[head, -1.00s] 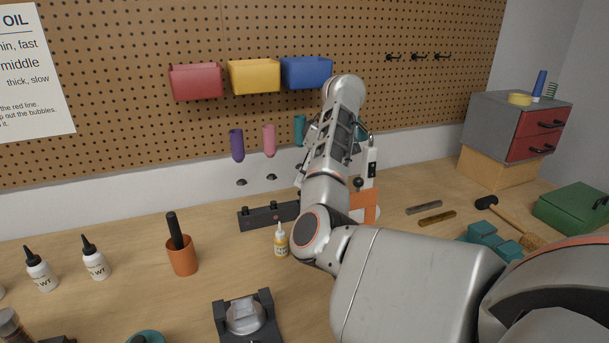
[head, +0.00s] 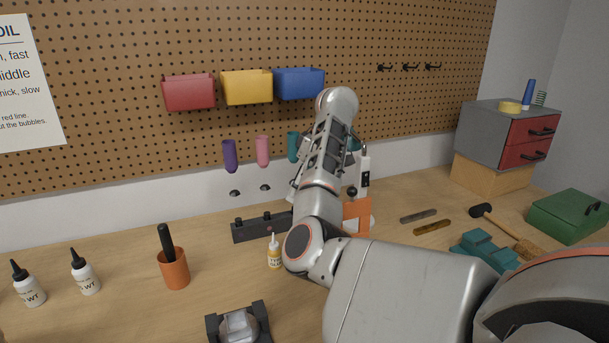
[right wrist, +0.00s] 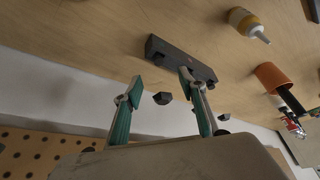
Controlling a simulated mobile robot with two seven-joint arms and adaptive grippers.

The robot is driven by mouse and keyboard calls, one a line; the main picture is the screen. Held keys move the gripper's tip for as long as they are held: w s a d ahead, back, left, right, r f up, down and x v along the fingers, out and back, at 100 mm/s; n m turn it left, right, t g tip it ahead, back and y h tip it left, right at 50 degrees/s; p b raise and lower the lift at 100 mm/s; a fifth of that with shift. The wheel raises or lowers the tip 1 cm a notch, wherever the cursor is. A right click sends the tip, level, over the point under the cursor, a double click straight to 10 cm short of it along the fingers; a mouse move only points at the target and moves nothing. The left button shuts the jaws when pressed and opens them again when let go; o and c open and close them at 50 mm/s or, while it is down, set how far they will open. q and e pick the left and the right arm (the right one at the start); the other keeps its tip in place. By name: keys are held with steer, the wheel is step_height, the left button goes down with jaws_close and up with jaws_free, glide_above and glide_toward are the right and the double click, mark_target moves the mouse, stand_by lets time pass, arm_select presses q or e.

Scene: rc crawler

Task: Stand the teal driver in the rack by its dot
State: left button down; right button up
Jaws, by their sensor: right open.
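A teal handle (head: 292,147), which looks like the teal driver, shows against the wall under the blue bin, partly behind my right arm. A purple handle (head: 230,156) and a pink handle (head: 262,151) are in line to its left. A dark rack-like block (head: 248,231) lies on the bench below them, with faint reddish marks on its front. It also shows in the right wrist view (right wrist: 172,58). My right gripper (right wrist: 160,79) is open, with nothing visible between its fingertips, which overlap the block's near edge in that view.
A small yellow-labelled bottle (head: 274,256) stands just in front of the block. An orange cup (head: 174,270) stands to the left. Dark pieces (right wrist: 162,98) sit near the wall. An orange-and-white stand (head: 358,215) is right of my forearm. Bare bench lies between the cup and bottle.

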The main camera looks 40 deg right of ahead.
steer(key=v, duration=1.1)
steer(key=shift+s+r, duration=0.15)
steer(key=shift+r, duration=0.15)
steer(key=shift+f, duration=0.1)
stand_by(0.7)
